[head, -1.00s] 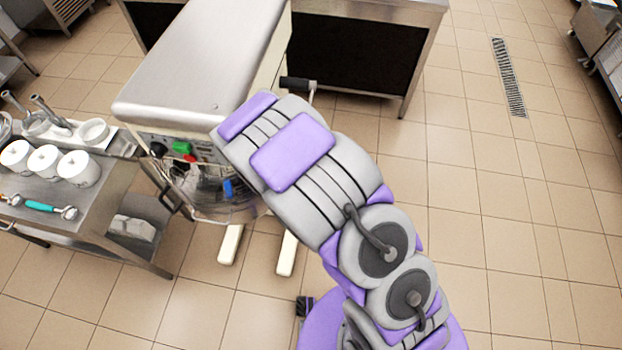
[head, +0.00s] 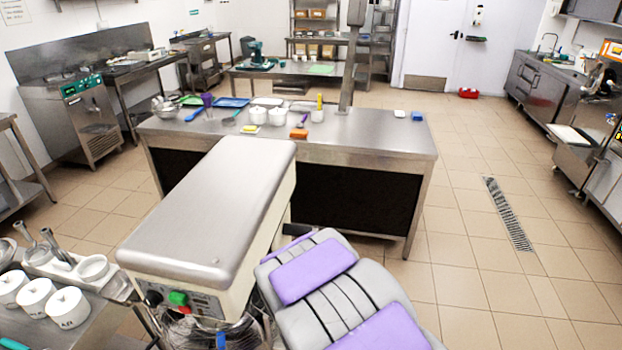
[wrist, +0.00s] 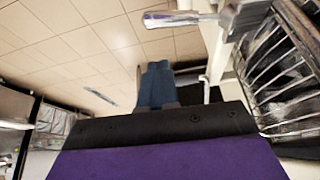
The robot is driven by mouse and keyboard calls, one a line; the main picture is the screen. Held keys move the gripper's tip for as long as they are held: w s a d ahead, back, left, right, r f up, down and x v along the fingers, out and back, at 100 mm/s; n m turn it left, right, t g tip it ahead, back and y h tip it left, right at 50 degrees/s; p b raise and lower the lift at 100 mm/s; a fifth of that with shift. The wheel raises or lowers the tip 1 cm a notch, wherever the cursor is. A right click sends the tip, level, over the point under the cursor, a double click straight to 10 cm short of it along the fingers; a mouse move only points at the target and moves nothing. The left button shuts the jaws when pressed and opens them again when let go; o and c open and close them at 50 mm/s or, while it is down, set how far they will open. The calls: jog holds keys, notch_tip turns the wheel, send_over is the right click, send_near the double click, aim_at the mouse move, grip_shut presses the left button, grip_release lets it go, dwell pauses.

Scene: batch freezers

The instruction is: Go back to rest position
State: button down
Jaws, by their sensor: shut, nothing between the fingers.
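My gripper (wrist: 157,82) shows in the wrist view as two dark blue fingers held together, with nothing between them. In the head view it is hidden, and only my purple and grey arm shows at bottom centre. The arm is just right of the batch freezer (head: 212,212), a cream machine with a steel top and a green and red control (head: 178,298). In the wrist view a wire guard (wrist: 287,78) is to the right of the fingers, apart from them.
A steel worktable (head: 375,138) with bowls and utensils stands behind the freezer. A side table with white tubs (head: 68,306) is at lower left. The tiled floor (head: 465,270) at right is clear around a drain grate (head: 507,212). Steel counters line the right wall.

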jog(key=s+d+r+n+g, duration=0.1)
jog(key=s+d+r+g, duration=0.1)
jog(key=s+r, duration=0.5)
jog(key=s+d+r+n+g, duration=0.1)
jog(key=s+d+r+g, duration=0.1)
jog(key=s+d+r, duration=0.3)
jog(key=s+d+r+g+y, duration=0.1)
jog(key=s+d+r, duration=0.3)
jog(key=s+r, duration=0.7)
jog(key=s+g, duration=0.1)
jog(key=s, duration=0.3)
jog(key=shift+r+n+g+b, duration=0.25)
jog(key=shift+n+g+b, duration=0.05)
jog(key=shift+n+b, duration=0.1)
